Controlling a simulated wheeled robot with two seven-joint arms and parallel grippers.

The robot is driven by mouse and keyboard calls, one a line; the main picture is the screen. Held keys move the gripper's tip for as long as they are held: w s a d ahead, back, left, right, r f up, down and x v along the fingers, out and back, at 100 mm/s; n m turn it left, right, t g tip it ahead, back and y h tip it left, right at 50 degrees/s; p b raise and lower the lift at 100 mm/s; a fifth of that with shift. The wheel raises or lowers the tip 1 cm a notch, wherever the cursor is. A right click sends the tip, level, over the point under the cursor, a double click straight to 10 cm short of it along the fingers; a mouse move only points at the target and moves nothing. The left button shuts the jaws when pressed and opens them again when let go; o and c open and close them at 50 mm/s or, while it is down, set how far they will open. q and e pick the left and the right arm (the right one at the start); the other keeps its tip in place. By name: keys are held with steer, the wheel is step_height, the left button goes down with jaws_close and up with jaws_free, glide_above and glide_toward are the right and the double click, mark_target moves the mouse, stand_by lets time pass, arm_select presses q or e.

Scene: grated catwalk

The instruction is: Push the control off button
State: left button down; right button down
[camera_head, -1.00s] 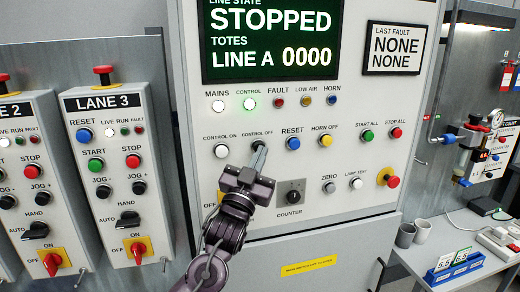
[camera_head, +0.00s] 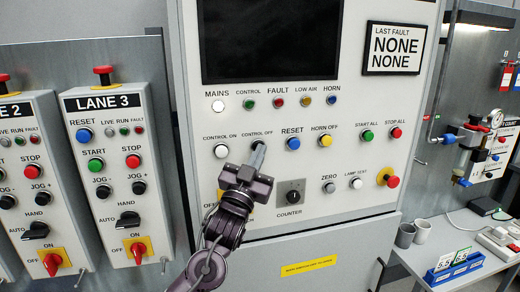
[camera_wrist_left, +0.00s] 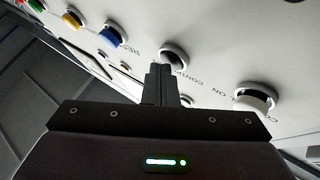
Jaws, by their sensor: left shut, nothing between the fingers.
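The control off button, a dark one, shows in the left wrist view (camera_wrist_left: 174,55) just beyond my fingertips; in the head view my fingers cover most of it below its CONTROL OFF label. My left gripper (camera_head: 258,155) is shut and empty, its fingertips at the button. I cannot tell whether they still touch it. The white control on button (camera_head: 221,151) sits to the left. The green CONTROL lamp (camera_head: 249,104) looks unlit, and the display screen (camera_head: 270,40) above is black. My right gripper is not in view.
A blue reset button (camera_head: 293,143) and yellow horn off button (camera_head: 326,140) sit to the right of my fingers. The counter knob (camera_head: 291,197) is below them. A red emergency button (camera_head: 392,181) is at the panel's lower right. The LANE 3 box (camera_head: 120,180) stands left.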

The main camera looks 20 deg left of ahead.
arm_select(q)
steer(key=shift+s+d, duration=0.65)
steer(key=shift+s, duration=0.35)
steer(key=s+d, duration=0.1)
steer(key=s, duration=0.1)
steer(key=s+d, duration=0.1)
steer(key=s, duration=0.1)
steer(key=shift+d, duration=0.4)
steer(key=shift+f, duration=0.15)
stand_by(0.4)
